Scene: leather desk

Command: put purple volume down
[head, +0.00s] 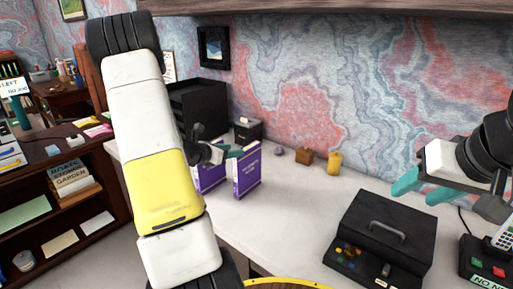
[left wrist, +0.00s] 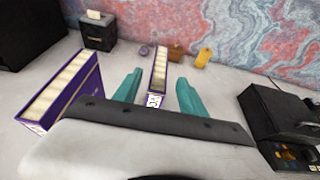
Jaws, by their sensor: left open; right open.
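One purple volume (head: 248,171) stands upright on the white desk, its cover lettered in white. Another purple volume (head: 210,179) stands to its left, partly hidden by my left arm. My left gripper (head: 232,153) is at the top of the right-hand volume, mostly hidden in the head view. In the left wrist view its teal fingers (left wrist: 159,77) are spread, one on each side of a purple volume (left wrist: 158,80), with gaps visible. The other volume (left wrist: 62,93) is left of the fingers. My right gripper (head: 413,183) is open and empty above the desk's right side.
A black box with a handle (head: 381,237) sits at the front right. A purple item (head: 278,151), a brown block (head: 304,156) and a yellow object (head: 334,163) stand near the wall. Black drawers (head: 201,109) and a small black box (head: 247,130) are behind. Mid-desk is clear.

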